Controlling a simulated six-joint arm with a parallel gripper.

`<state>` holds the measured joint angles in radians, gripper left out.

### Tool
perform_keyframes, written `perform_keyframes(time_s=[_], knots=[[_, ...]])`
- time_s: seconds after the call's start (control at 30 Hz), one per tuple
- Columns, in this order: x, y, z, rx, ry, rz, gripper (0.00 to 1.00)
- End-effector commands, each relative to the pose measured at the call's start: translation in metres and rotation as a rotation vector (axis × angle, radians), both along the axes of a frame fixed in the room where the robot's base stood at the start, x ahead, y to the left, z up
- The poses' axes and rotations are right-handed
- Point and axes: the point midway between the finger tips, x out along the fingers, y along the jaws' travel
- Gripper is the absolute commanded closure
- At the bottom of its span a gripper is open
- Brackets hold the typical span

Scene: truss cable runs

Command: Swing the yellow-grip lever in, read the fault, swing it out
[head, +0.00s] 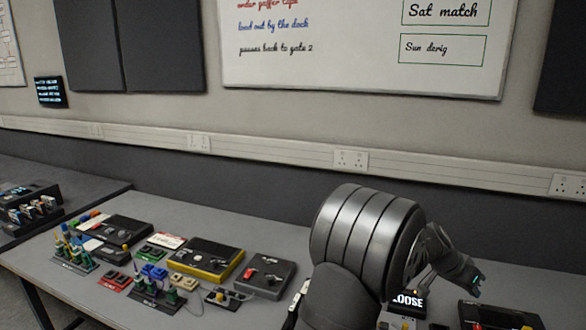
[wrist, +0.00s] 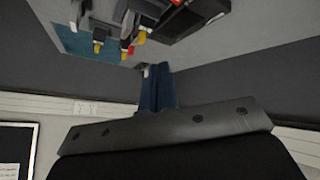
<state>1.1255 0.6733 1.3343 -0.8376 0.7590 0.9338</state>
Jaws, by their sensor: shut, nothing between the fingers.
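My gripper (head: 478,290) is at the lower right of the head view, above the bench's right part, shut and empty. In the wrist view its closed dark blue fingers (wrist: 156,72) point towards the bench. Behind my arm a small black display (head: 407,301) reads "LOOSE" in white, with a small yellow spot just above it. In the wrist view, yellow-tipped parts (wrist: 139,37) show beyond the fingers. I cannot tell which yellow part is the lever's grip, or how the lever is turned. My arm hides part of the bench around the display.
The grey bench (head: 330,262) holds a yellow-edged black case (head: 208,262), a dark grey box with red parts (head: 264,274), and racks of coloured tools (head: 158,296). A black unit with red and yellow parts (head: 498,316) lies below my gripper. A whiteboard (head: 330,65) hangs behind.

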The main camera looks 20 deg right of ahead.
Motion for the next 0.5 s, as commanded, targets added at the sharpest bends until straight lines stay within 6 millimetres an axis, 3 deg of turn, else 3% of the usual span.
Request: perform_keyframes(time_s=[0.3, 0.5], knots=[[0.0006, 0.0003, -0.0004, 0.007, -0.003, -0.007, 1.0], [0.0006, 0.0003, -0.0005, 0.007, -0.002, -0.006, 0.63]])
